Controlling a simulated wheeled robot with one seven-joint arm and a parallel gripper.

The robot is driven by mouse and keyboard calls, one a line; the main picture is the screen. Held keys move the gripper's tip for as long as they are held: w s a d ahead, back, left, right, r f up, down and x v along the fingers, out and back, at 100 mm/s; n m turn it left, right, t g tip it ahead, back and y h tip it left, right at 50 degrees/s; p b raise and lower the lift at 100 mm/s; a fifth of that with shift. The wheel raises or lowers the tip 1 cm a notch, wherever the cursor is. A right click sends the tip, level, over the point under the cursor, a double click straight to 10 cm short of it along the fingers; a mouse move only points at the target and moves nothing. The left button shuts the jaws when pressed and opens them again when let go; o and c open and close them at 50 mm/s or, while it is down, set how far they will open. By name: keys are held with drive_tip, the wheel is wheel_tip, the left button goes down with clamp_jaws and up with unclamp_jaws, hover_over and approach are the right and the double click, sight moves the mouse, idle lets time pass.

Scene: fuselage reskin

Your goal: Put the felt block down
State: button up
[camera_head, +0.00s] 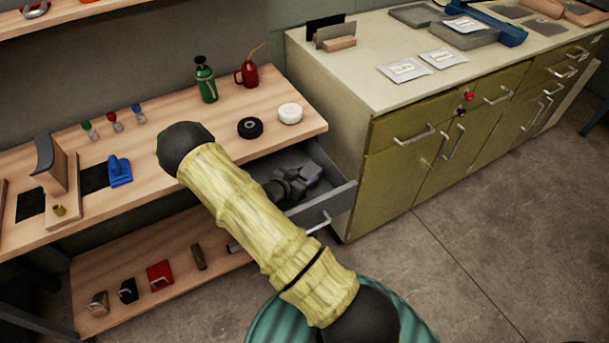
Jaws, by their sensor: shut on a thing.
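My gripper (296,183), dark grey, shows at the open grey drawer (338,197) under the right end of the wooden bench. It is partly hidden behind my pale yellow ribbed arm. It is shut on a small grey piece (311,173) at its tips, which I take to be the felt block; its outline is hard to make out. The piece is inside or just above the drawer. I cannot tell whether it touches the drawer floor.
The wooden bench (225,122) holds a green bottle (205,80), a red oil can (247,73), a black roll (250,128), a white roll (290,113) and a blue tool (119,171). An olive cabinet (400,170) stands close right of the drawer. The floor at right is clear.

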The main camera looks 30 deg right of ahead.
drive_tip(key=shift+s+f, duration=0.1)
drive_tip(key=shift+f, duration=0.25)
drive_tip(key=o, duration=0.9)
drive_tip(key=shift+s+f, duration=0.1)
drive_tip(key=shift+f, duration=0.05)
drive_tip(key=shift+o, duration=0.2)
drive_tip(key=shift+a+r+p, duration=0.15)
drive_tip(key=shift+r+p, duration=0.2)
drive_tip(key=shift+r, duration=0.4)
drive_tip(key=v, duration=0.7)
drive_tip(key=shift+a, duration=0.1)
